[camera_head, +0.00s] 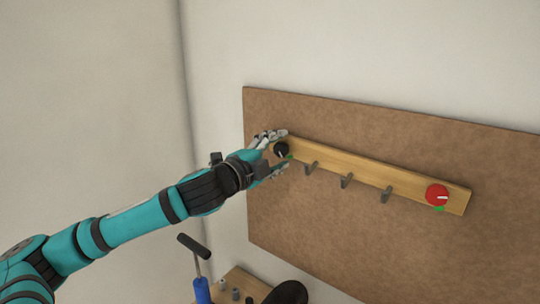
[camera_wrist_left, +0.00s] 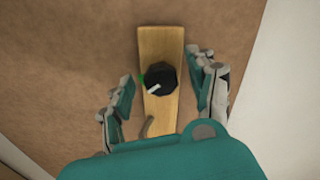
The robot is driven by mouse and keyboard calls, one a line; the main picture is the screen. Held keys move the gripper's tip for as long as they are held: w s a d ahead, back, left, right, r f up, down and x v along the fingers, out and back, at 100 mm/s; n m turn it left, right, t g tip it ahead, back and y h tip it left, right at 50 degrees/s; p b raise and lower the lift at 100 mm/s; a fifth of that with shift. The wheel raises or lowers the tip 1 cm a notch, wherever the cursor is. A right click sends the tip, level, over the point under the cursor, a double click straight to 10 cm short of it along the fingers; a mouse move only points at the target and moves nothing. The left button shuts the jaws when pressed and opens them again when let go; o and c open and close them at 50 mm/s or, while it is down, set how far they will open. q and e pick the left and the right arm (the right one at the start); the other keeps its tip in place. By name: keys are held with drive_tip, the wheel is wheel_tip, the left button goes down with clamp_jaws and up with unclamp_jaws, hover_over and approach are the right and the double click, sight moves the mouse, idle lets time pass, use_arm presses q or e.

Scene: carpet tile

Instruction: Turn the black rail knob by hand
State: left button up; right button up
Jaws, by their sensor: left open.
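The black knob (camera_head: 281,150) sits at the left end of a wooden rail (camera_head: 340,168) on a brown board. It has a white pointer line, and a green mark shows beside it. My left gripper (camera_head: 277,153) is open at the knob. In the left wrist view the knob (camera_wrist_left: 160,77) lies between the spread fingers of the left gripper (camera_wrist_left: 163,90), with a visible gap on both sides. The white pointer is aimed toward the lower left there, and the green mark is at the knob's left edge. My right gripper is not in view.
A red knob (camera_head: 437,194) with a green mark is at the rail's right end. Several grey hooks (camera_head: 346,180) stick out along the rail.

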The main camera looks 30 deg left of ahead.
use_arm(q)
drive_tip(key=s+a, duration=0.1)
drive_tip(key=s, duration=1.1)
drive_tip(key=shift+a, duration=0.3)
